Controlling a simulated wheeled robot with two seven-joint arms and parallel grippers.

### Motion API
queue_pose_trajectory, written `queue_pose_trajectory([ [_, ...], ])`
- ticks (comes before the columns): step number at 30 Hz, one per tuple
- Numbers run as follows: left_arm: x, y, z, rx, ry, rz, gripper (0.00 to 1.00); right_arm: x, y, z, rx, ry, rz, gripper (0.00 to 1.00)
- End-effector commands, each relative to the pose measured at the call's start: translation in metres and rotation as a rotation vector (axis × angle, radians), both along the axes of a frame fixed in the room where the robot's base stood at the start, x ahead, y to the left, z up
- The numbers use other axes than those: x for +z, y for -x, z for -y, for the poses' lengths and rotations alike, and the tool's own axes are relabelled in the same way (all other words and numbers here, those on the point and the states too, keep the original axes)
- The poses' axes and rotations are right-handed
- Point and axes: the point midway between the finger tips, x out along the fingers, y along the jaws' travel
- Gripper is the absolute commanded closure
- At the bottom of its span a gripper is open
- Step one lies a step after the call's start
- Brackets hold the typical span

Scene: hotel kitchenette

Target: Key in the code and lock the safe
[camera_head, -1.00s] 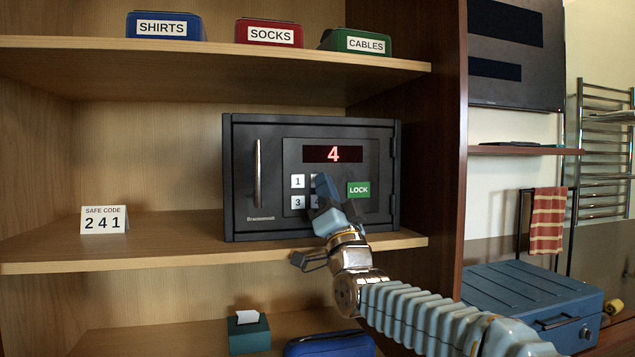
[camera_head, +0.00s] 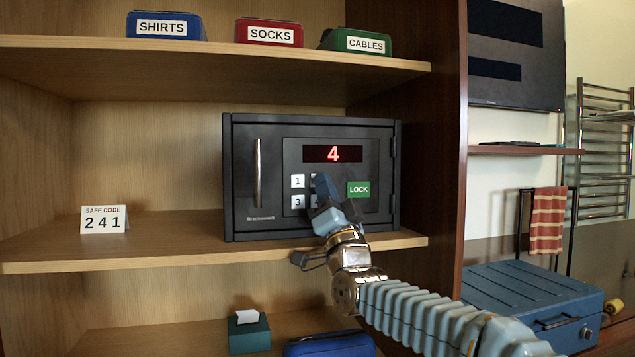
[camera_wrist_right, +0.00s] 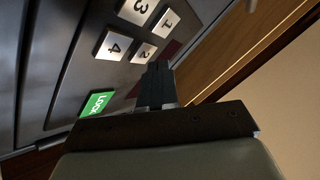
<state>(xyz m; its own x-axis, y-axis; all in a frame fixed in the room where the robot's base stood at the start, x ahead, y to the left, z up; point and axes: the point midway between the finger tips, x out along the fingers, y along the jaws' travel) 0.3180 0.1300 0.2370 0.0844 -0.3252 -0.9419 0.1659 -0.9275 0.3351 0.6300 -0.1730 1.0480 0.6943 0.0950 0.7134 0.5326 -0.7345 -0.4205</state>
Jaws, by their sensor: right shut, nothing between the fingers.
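The dark safe (camera_head: 240,190) stands on the middle shelf with its door closed. Its red display (camera_head: 333,153) reads 4. Keys 1 (camera_head: 297,181) and 3 (camera_head: 297,202) show left of my gripper, and the green LOCK key (camera_head: 358,189) shows to its right. A white card (camera_head: 104,219) reads SAFE CODE 2 4 1. My right gripper (camera_head: 322,187) is shut and empty in front of the keypad, partly covering keys 2 and 4. In the wrist view, the fingertips (camera_wrist_right: 157,70) are close to key 2 (camera_wrist_right: 143,53); contact cannot be told. My left gripper is not in view.
Boxes labelled SHIRTS (camera_head: 163,26), SOCKS (camera_head: 269,33) and CABLES (camera_head: 359,41) stand on the upper shelf. A tissue box (camera_head: 248,333) and a blue case (camera_head: 330,345) are below. The shelf left of the safe is mostly free.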

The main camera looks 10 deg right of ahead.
Motion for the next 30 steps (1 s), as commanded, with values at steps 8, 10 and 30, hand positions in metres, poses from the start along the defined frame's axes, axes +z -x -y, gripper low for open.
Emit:
queue_pose_trajectory([
  [8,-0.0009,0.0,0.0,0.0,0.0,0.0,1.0,0.0,-0.0047,-0.0004,0.0,0.0,0.0,1.0],
  [10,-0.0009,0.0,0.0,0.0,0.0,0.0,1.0,0.0,-0.0047,-0.0002,0.0,0.0,0.0,1.0],
  [30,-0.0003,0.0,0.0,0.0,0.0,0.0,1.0,0.0011,-0.0104,0.0005,-0.002,-0.001,0.002,1.0],
])
